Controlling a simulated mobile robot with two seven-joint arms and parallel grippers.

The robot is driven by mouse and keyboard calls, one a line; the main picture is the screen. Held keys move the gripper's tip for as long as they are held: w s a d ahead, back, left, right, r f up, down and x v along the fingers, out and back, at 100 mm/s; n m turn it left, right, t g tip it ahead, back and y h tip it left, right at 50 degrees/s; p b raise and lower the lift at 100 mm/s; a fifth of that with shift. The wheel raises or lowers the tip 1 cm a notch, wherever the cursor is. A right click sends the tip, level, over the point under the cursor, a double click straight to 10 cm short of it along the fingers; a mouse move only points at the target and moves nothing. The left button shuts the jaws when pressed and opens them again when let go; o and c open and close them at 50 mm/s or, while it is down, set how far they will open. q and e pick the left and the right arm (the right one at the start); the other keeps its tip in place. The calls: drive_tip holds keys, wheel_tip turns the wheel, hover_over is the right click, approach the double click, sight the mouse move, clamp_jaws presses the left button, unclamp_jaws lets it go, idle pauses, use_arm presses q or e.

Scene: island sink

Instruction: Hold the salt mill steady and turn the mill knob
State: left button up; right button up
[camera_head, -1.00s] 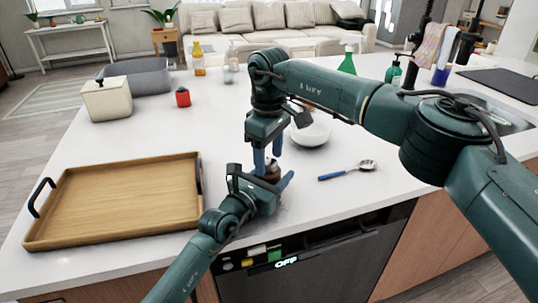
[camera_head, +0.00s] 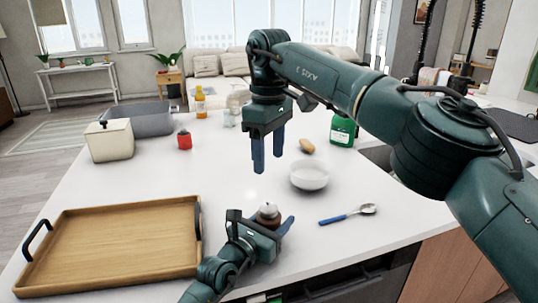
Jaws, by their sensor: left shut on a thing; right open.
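The salt mill (camera_head: 268,214) stands on the white counter near its front edge, dark brown with a lighter, greyish top. My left gripper (camera_head: 266,222) is shut on its body from the front, and the fingers and gripper body hide its lower part. The mill's top shows above the fingers. My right gripper (camera_head: 268,158) is open and empty, fingers pointing down, well above and behind the mill and apart from it.
A white bowl (camera_head: 309,176) stands right of my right gripper, with a blue-handled spoon (camera_head: 348,214) in front. A wooden tray (camera_head: 110,238) fills the left front.

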use_arm(q)
drive_tip(key=o, duration=1.2)
